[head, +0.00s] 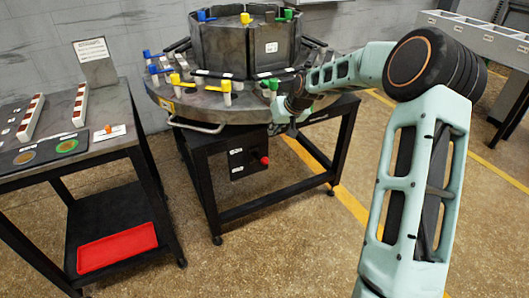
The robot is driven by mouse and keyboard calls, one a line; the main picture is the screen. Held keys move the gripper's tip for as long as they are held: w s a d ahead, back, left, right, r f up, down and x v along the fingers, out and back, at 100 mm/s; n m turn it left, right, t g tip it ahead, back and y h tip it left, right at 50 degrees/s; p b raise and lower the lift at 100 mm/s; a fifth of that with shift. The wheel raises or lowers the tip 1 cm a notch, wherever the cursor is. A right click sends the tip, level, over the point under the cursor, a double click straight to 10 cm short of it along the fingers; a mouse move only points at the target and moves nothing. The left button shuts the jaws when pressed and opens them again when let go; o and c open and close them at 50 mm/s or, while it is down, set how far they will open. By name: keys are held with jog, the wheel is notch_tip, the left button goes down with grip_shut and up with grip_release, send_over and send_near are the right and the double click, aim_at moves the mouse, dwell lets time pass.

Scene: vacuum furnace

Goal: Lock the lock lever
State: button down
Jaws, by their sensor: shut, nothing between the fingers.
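The vacuum furnace (215,104) is a round grey metal unit on a black stand in the middle of the head view. Its rim carries several small levers with blue, yellow and green (272,85) tops. I cannot tell which of these is the lock lever. A curved metal handle (197,128) sticks out at the front. My arm reaches in from the right. My gripper (284,125) is shut and empty at the right front edge of the furnace, just below the green-topped lever. I cannot tell whether it touches anything; its fingertips are small and partly hidden.
A black box with a red knob (264,160) hangs under the furnace. On the left, a table (105,137) holds white strips, discs and a sign; a red tray (118,248) lies on its lower shelf. A pale bench (478,36) stands at the far right. Floor between is clear.

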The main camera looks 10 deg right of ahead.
jog(key=shift+w+a+f+b, duration=0.4)
jog(key=shift+f+b, duration=0.3)
jog(key=shift+f, duration=1.15)
jog(key=shift+w+a+f+b, duration=0.4)
jog(key=shift+f+b, duration=0.25)
jog(key=shift+f, duration=1.2)
jog(key=shift+w+a+f+b, duration=0.4)
jog(key=shift+f+b, duration=0.3)
jog(key=shift+f, duration=1.15)
jog(key=shift+d+f, duration=0.1)
jog(key=shift+d, duration=0.05)
